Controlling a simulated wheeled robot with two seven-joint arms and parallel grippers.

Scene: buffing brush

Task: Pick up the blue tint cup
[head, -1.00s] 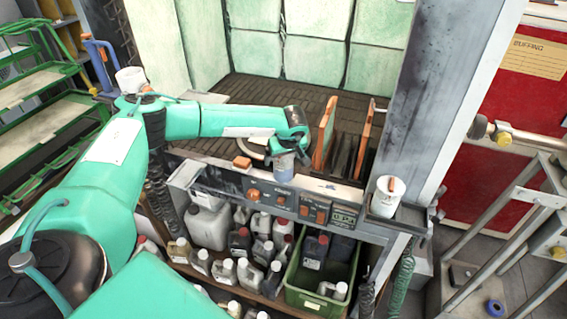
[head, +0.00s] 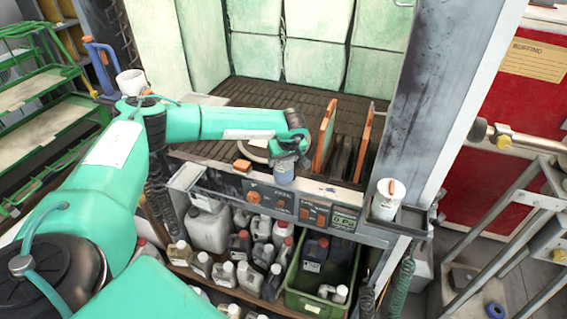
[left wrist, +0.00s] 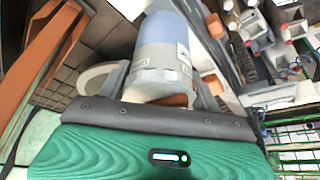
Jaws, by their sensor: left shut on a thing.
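The blue tint cup (head: 284,172), blue-grey with a pale grey end, is at the front edge of the booth in the head view, above the control panel. My left gripper (head: 287,153) is over its upper part and hides some of it. In the left wrist view the cup (left wrist: 163,50) shows between the two fingers of my left gripper (left wrist: 160,88), which is shut on it. I cannot tell whether the cup touches the ledge. My right gripper is not in view.
Upright orange-edged panels (head: 325,137) stand just right of the gripper. A white cup (head: 388,198) stands on a small side tray. An orange block (head: 242,165) lies to the left. Bottles and a green crate (head: 318,300) are on the shelf below.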

